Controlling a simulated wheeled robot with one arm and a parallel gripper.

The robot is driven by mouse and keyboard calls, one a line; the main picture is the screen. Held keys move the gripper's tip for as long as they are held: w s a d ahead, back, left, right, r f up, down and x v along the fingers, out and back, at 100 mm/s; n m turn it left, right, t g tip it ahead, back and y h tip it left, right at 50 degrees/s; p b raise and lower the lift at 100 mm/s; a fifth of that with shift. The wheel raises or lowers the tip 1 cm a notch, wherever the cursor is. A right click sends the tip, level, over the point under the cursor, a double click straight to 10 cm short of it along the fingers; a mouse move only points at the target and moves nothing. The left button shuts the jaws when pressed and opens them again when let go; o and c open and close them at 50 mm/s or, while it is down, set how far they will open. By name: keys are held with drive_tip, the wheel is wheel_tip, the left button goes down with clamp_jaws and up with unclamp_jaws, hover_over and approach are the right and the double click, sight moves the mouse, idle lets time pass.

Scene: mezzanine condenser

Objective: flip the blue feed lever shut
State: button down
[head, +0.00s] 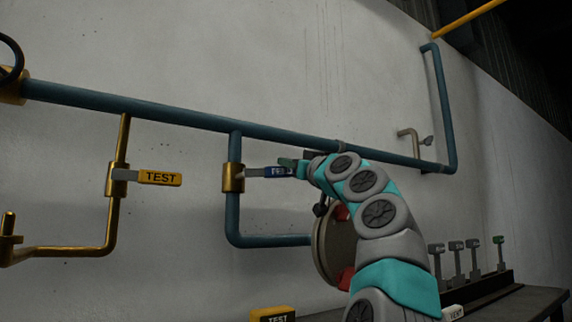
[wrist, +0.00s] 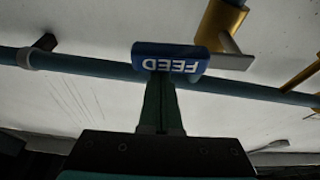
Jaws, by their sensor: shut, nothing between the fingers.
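The blue feed lever (head: 277,171) sticks out to the right, roughly level, from a brass valve (head: 233,178) on a vertical blue pipe (head: 233,215) in the head view. Its blue grip, marked FEED (wrist: 170,60), fills the upper middle of the wrist view, upside down. My gripper (head: 290,165) is shut and empty, with its fingertips at the lever's free end. In the wrist view the shut fingers (wrist: 160,80) reach up to the grip's edge, seemingly touching it. My gripper hides part of the lever's end in the head view.
A yellow TEST lever (head: 160,178) sits level on a brass pipe to the left. A round flange (head: 335,245) with red parts is below my arm. Several grey levers (head: 456,258) and a green-topped one (head: 499,252) stand on a bench at right.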

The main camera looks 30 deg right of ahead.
drive_tip(key=shift+d+f+b, duration=0.15)
drive_tip(key=shift+f+b, duration=0.2)
drive_tip(key=shift+f, duration=0.2)
drive_tip(key=shift+w+f, duration=0.15)
drive_tip(key=shift+f, duration=0.15)
